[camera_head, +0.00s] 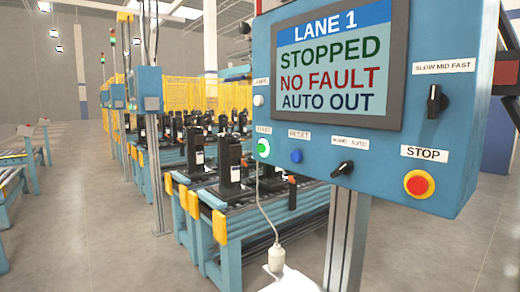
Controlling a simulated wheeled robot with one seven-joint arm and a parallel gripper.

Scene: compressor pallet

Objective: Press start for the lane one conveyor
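The control panel (385,150) is a blue box on a grey post, in the right half of the head view. Its screen (335,65) reads LANE 1, STOPPED, NO FAULT, AUTO OUT. The green start button (263,147) is at the panel's lower left edge, under a START label (263,129). Nothing covers the button. The lane's conveyor (270,205) stands behind and left of the panel, with black compressors (230,160) on it. I cannot make out my gripper in this view.
Right of start are a blue reset button (296,156), a black selector (342,168) and a red stop button (418,184). A speed knob (434,105) sits upper right. A white plug-like piece (277,257) hangs on a cable below start. Floor (100,230) at left is clear.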

